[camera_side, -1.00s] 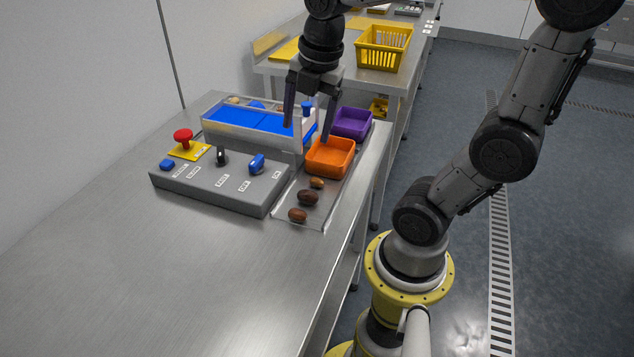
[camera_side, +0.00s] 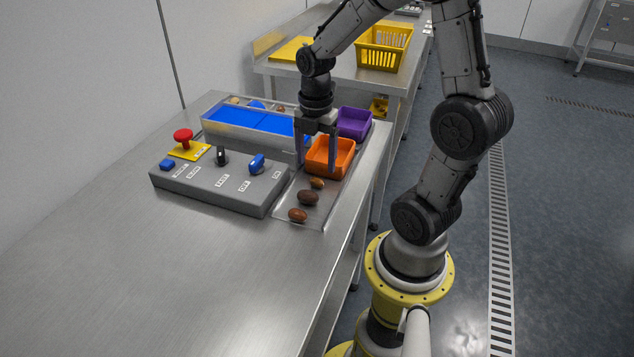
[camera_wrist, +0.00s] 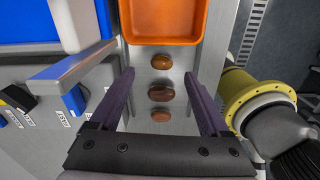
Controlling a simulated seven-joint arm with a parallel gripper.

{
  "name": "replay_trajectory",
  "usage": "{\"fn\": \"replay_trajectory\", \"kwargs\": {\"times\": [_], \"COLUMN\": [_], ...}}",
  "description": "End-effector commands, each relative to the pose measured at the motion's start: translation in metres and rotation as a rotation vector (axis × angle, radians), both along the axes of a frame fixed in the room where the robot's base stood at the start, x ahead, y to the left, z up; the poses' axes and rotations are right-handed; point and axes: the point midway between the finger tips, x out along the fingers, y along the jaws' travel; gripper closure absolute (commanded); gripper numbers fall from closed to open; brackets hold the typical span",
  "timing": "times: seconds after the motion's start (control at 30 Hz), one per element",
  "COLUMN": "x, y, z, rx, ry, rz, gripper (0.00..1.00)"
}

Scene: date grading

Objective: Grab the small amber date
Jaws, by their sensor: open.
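The small amber date (camera_side: 317,183) lies on the steel tray strip just in front of the orange bin (camera_side: 345,171). In the wrist view the amber date (camera_wrist: 161,62) is the top one of three in a row, near the bin's edge. My gripper (camera_side: 317,168) is open and empty, pointing down above the strip by the orange bin. In the wrist view its fingers (camera_wrist: 160,73) stand wide apart, one on each side of the row. A larger dark brown date (camera_side: 308,198) and a reddish-brown date (camera_side: 298,215) lie nearer the strip's front end.
A grey control box (camera_side: 215,185) with a blue switch stands left of the strip. The blue-belted sorter (camera_side: 225,135) is behind it. A purple bin (camera_side: 354,123) stands behind the orange one. The table's right edge is close to the strip. The table front is clear.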

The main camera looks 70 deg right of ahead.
Motion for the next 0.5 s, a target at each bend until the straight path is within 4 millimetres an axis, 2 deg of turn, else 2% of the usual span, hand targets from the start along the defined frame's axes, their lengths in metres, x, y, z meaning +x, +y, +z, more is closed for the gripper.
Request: {"fn": "replay_trajectory", "kwargs": {"times": [0.33, 0.5], "x": [-0.004, -0.004], "y": [0.002, 0.002], "z": [-0.043, -0.053], "rx": [0.002, 0.001], "ry": [0.004, 0.001], "rz": [0.0, 0.0], "gripper": [0.2, 0.2]}}
